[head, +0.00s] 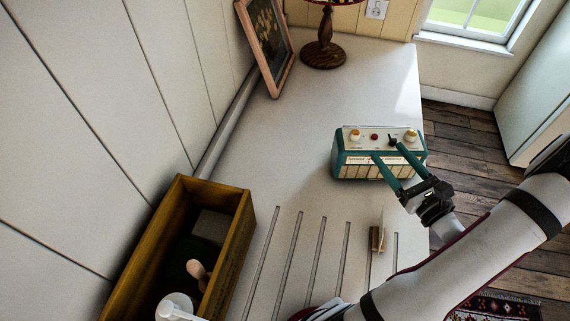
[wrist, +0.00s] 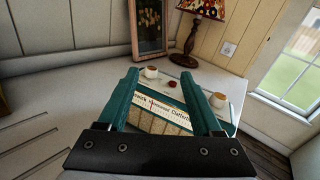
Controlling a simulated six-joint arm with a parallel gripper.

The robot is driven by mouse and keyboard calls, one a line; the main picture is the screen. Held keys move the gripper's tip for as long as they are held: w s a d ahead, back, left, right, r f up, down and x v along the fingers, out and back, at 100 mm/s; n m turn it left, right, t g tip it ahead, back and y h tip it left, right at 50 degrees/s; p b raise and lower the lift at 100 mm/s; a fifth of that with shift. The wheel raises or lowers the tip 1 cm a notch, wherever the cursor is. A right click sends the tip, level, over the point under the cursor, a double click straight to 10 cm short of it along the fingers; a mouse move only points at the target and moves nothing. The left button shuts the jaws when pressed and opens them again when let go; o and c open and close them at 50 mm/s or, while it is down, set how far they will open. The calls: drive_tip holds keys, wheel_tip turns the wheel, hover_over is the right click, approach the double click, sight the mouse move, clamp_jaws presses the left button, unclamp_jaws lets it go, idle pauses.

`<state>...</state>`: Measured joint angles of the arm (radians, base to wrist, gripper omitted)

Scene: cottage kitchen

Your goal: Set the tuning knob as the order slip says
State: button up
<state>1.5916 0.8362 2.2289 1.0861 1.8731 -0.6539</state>
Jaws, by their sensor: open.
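A teal radio (head: 350,168) with a cream top stands near the right edge of the counter. On its top are a cream knob at the left (head: 355,135), a red button (head: 374,137), a small black part (head: 392,142) and a cream knob at the right (head: 410,136). The frames do not show which knob tunes. Its dial strip (wrist: 165,107) bears lettering, partly hidden and hard to read, with a thin red mark. My gripper (head: 388,153) is open and empty, its fingers at the radio's front top edge; contact is unclear. A small wooden stand (head: 377,239) holds a card (head: 382,215) edge-on, its writing unseen; it may be the order slip.
A wooden box (head: 238,240) with utensils stands at the left by the wall. Grooves (head: 295,250) run along the near counter. A lamp (head: 323,52) and a framed picture (head: 268,45) stand at the back. The counter (head: 290,150) left of the radio is clear.

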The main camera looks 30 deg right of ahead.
drive_tip(key=w+a+r+n+g+y, duration=0.2)
drive_tip(key=a+n+y, duration=0.2)
drive_tip(key=a, duration=0.4)
drive_tip(key=w+a+r+n+g+y, duration=0.2)
drive_tip(key=a+n+g+y, duration=0.1)
drive_tip(key=a, duration=0.5)
drive_tip(key=w+a+r+n+g+y, duration=0.2)
drive_tip(key=a+n+g+y, duration=0.1)
drive_tip(key=a+n+y, duration=0.3)
drive_tip(key=a, duration=0.2)
drive_tip(key=shift+w+a+r+n, duration=0.2)
drive_tip(key=shift+w+a+n, duration=0.05)
drive_tip(key=shift+a+n, duration=0.05)
